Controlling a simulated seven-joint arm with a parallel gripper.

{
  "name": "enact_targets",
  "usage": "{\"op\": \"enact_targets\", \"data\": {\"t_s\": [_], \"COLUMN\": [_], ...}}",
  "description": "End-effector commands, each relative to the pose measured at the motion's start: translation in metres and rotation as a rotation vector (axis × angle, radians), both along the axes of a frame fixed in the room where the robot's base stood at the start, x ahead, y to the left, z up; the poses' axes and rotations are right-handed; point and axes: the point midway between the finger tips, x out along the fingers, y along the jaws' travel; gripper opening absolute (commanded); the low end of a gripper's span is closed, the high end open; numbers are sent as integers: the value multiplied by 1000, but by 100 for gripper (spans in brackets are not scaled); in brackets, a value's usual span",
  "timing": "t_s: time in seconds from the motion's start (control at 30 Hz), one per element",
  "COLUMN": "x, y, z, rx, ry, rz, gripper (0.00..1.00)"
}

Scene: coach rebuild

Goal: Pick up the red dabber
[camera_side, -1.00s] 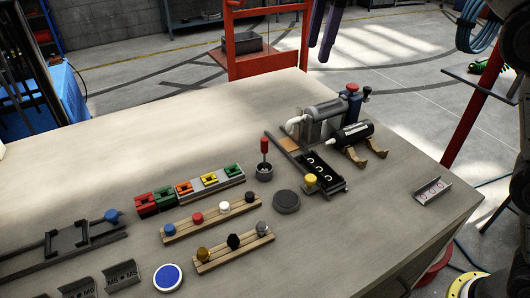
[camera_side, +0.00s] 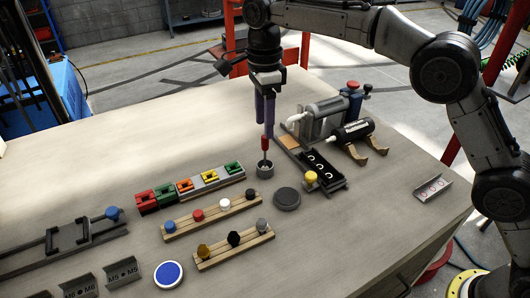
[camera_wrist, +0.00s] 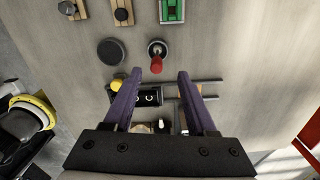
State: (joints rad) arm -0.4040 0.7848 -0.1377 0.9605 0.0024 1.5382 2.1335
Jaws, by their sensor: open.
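The red dabber (camera_side: 265,146) stands upright in a small grey round cup (camera_side: 265,169) on the table. In the wrist view the dabber (camera_wrist: 157,64) shows its red handle just beyond the fingertips, roughly midway between them. My gripper (camera_side: 265,119) points down above the dabber, with purple fingers. In the wrist view my gripper (camera_wrist: 160,78) is open, with a wide empty gap between the fingers. In the side view the fingers overlap the area just above the handle's top, and I cannot tell the exact gap.
A dark round disc (camera_side: 287,198) lies right of the cup. A black tray with a yellow knob (camera_side: 311,178) and a grey cylinder machine (camera_side: 322,117) stand close on the right. Coloured blocks (camera_side: 185,187) and wooden peg racks (camera_side: 210,215) stand left. The table's back left is clear.

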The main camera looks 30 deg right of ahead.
Motion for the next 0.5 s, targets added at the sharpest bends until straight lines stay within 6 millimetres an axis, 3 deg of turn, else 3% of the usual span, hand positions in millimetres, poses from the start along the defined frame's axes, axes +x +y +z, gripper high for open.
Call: {"op": "enact_targets", "data": {"t_s": [0.1,0.37,0.5], "x": [0,-2,-6], "y": [0,0,1], "z": [-17,-32,-52], "rx": [-1,-1,-2], "ry": [2,1,3], "rz": [0,0,0], "gripper": [57,57,57]}}
